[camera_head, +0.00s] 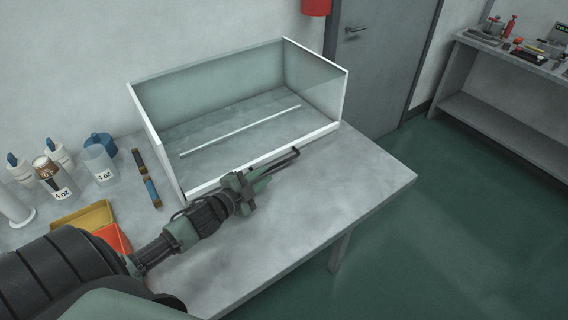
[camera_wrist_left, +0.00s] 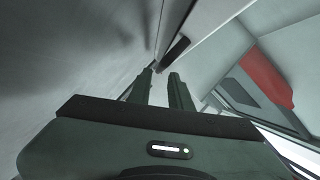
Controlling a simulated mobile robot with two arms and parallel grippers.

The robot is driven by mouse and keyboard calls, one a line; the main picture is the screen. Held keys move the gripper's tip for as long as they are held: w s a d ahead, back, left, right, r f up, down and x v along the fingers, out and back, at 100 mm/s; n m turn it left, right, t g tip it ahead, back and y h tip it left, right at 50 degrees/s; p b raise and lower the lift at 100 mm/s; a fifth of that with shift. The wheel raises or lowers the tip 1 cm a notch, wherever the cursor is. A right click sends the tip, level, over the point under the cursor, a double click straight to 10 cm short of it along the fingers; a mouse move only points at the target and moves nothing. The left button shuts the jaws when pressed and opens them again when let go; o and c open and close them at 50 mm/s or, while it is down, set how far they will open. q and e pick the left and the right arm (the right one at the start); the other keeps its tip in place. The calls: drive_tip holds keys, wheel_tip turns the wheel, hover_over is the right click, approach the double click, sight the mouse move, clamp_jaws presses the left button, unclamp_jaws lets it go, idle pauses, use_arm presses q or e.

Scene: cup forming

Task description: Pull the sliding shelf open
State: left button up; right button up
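The sliding shelf (camera_head: 215,140) is a grey panel inside a white-framed box with clear walls on the table; it looks pushed in. A dark bar handle (camera_head: 285,158) sits along the box's front lower edge. My left gripper (camera_head: 256,179) is in front of that edge, close to the handle's left end. In the left wrist view, its two fingers (camera_wrist_left: 162,74) are apart with a gap between them, and the handle (camera_wrist_left: 176,51) shows just beyond the tips. I cannot tell whether they touch it. My right gripper is not in view.
Bottles and cups (camera_head: 100,162) stand at the table's left, with a yellow tray (camera_head: 85,217) and an orange tray (camera_head: 113,238) near my left arm. The table (camera_head: 345,185) is clear in front and right of the box. A side bench (camera_head: 510,60) stands far right.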

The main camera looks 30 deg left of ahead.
sight(278, 165)
use_arm(q)
drive_tip(key=shift+w, duration=0.4)
drive_tip(key=p+x, duration=0.1)
drive_tip(key=x, duration=0.6)
drive_tip(key=shift+s, duration=0.1)
clamp_jaws()
idle(1.0)
